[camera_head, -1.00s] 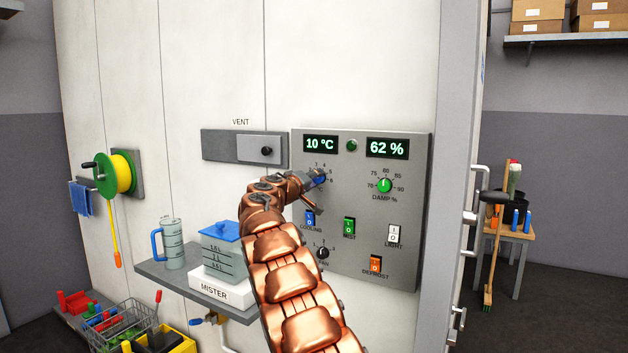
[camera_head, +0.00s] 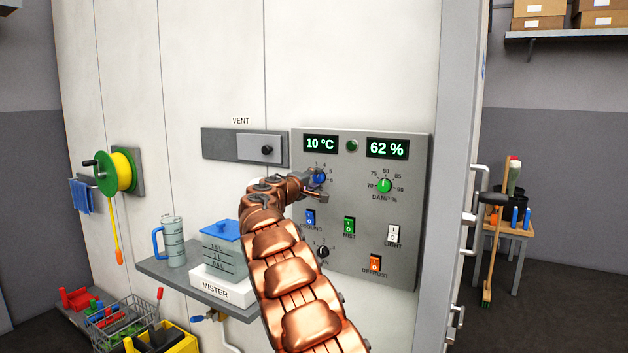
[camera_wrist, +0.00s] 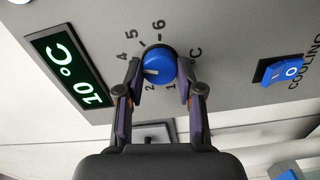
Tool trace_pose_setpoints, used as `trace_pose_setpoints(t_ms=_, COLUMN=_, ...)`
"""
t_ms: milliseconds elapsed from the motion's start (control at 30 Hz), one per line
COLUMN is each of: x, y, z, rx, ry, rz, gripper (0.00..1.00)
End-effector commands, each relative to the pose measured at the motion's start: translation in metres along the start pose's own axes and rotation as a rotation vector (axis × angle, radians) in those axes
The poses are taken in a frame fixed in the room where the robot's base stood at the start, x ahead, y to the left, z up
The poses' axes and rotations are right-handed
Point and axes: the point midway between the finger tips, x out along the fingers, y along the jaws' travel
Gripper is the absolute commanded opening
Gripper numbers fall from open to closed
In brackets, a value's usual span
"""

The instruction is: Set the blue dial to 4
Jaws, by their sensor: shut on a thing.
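The blue dial (camera_head: 319,178) is on the grey control panel (camera_head: 340,275), below the "10 °C" display (camera_head: 320,143). In the wrist view the dial (camera_wrist: 160,62) sits between the fingertips of my gripper (camera_wrist: 159,72), which is shut on it. Its white mark points left and slightly down in that view, between the printed 2 and 4. The 3 is hidden behind a finger. The 1, 2, 4, 5 and 6 can be read around the dial. In the head view my gripper (camera_head: 311,186) partly covers the dial's left and lower side.
The green damp dial (camera_head: 384,185) is to the right. Below are the blue cooling switch (camera_head: 310,217), green mist switch (camera_head: 349,228) and black fan dial (camera_head: 323,252). The vent slide (camera_head: 259,149) is at upper left. A shelf with a jug (camera_head: 173,243) is lower left.

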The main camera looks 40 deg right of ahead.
Motion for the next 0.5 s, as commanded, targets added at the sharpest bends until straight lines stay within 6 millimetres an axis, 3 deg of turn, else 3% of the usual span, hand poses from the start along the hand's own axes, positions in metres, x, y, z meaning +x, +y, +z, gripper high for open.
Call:
trace_pose_setpoints(t_ms=267, x=0.0003, y=0.0003, z=0.0005, rx=0.001, ry=-0.001, rz=0.0, gripper=0.02)
trace_pose_setpoints(t_ms=300, x=0.0003, y=0.0003, z=0.0005, rx=0.001, ry=-0.001, rz=0.0, gripper=0.41)
trace_pose_setpoints(t_ms=500, x=0.0001, y=-0.0001, z=0.0001, rx=0.001, ry=0.0, rz=0.0, gripper=0.61)
